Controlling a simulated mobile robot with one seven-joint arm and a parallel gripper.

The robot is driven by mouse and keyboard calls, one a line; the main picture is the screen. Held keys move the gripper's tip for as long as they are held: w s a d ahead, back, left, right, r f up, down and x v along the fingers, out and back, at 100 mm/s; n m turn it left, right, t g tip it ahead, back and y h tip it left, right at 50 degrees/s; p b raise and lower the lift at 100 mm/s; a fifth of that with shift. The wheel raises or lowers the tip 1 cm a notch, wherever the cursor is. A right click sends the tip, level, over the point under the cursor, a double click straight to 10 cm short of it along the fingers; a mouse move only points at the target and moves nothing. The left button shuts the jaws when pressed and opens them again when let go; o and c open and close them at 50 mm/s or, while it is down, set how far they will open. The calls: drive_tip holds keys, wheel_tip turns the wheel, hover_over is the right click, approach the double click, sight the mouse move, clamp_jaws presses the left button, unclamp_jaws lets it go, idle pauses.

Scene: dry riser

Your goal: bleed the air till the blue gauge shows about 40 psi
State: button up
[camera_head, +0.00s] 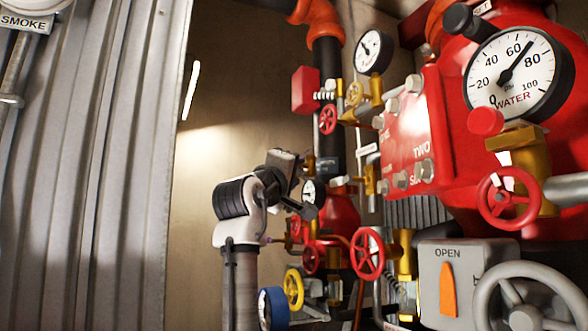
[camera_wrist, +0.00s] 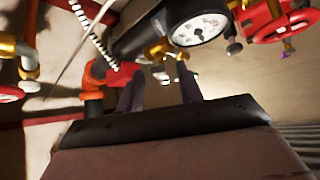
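The blue-rimmed gauge (camera_head: 273,309) is at the bottom of the head view, seen nearly edge-on; its needle and reading cannot be made out. My gripper (camera_head: 303,205) is before the pipework in the middle of the head view, near a small white-faced gauge (camera_head: 309,190). In the wrist view my gripper's (camera_wrist: 160,70) two dark fingers stand apart with no object held between them. A small brass fitting (camera_wrist: 160,49) shows just beyond the fingertips, beside a white-dialed gauge (camera_wrist: 200,30). Which valve bleeds the air is not clear from these views.
The large WATER gauge (camera_head: 515,72) reads roughly 65 to 70. An orange lever (camera_head: 448,290) sits below OPEN. Corrugated metal (camera_head: 90,170) stands at left.

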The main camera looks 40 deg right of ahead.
clamp_jaws()
drive_tip(key=shift+r+n+y, duration=0.1)
drive_tip(key=shift+n+y, duration=0.2)
drive_tip(key=shift+s+a+r+n+g+y, duration=0.15)
drive_tip(key=shift+r+n+y, duration=0.3)
drive_tip(key=shift+n+y, duration=0.3)
drive_tip(key=shift+s+d+r+n+g+y, duration=0.1)
drive_tip(key=shift+s+r+n+g+y, duration=0.1)
drive_tip(key=shift+r+n+y, duration=0.5)
drive_tip(key=shift+s+a+r+n+g+y, duration=0.15)
drive_tip(key=shift+n+y, duration=0.4)
drive_tip(key=shift+n, duration=0.5)
drive_tip(key=shift+w+d, duration=0.1)
unclamp_jaws()
